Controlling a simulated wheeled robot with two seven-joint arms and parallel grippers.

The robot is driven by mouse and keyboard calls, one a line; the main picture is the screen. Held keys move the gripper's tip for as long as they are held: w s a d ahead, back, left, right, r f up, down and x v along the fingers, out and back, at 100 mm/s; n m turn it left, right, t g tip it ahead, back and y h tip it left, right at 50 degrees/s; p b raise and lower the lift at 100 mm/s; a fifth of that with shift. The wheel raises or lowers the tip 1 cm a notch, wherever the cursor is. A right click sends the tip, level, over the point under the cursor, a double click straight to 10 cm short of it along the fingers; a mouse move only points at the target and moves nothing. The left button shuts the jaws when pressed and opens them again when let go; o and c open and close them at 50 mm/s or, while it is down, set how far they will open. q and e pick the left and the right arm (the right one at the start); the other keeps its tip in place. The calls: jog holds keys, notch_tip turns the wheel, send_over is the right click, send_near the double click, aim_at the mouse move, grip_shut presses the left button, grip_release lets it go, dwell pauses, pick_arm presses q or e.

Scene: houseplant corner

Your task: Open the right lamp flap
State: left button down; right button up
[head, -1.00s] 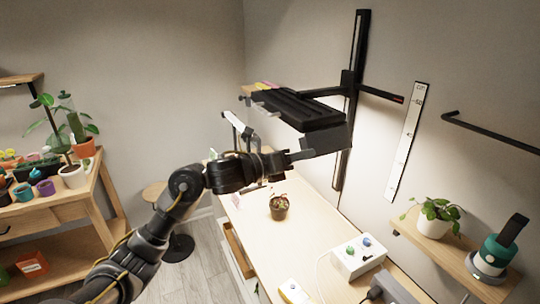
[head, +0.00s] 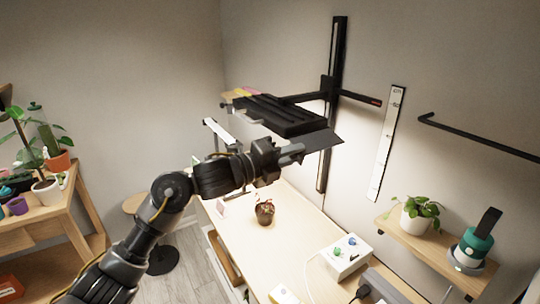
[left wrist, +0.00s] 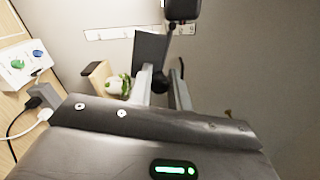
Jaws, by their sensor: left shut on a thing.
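The lamp (head: 285,114) is a black ribbed fixture on an arm from a black wall post. Its right flap (head: 326,141) is a dark flat panel at the lamp's right end, swung outward and sloping. My left gripper (head: 298,154) is just below the flap's lower left part. In the left wrist view the flap (left wrist: 149,48) shows beyond the left gripper's fingers (left wrist: 163,88), with a round black knob between them. The gripper is shut on the flap by that knob. The right gripper is not in view.
The wall shelf (head: 400,235) at right bears a plant and a green lantern. A black post (head: 332,100) and a ruler (head: 387,145) are on the wall.

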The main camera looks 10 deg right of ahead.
pick_arm(q)
jog(key=shift+r, duration=0.25)
dwell(0.3)
jog(key=c, duration=1.6)
grip_release()
jog(key=shift+w, duration=0.1)
jog(key=shift+o, duration=1.1)
jog(key=shift+d+f, duration=0.1)
jog(key=shift+f, duration=0.05)
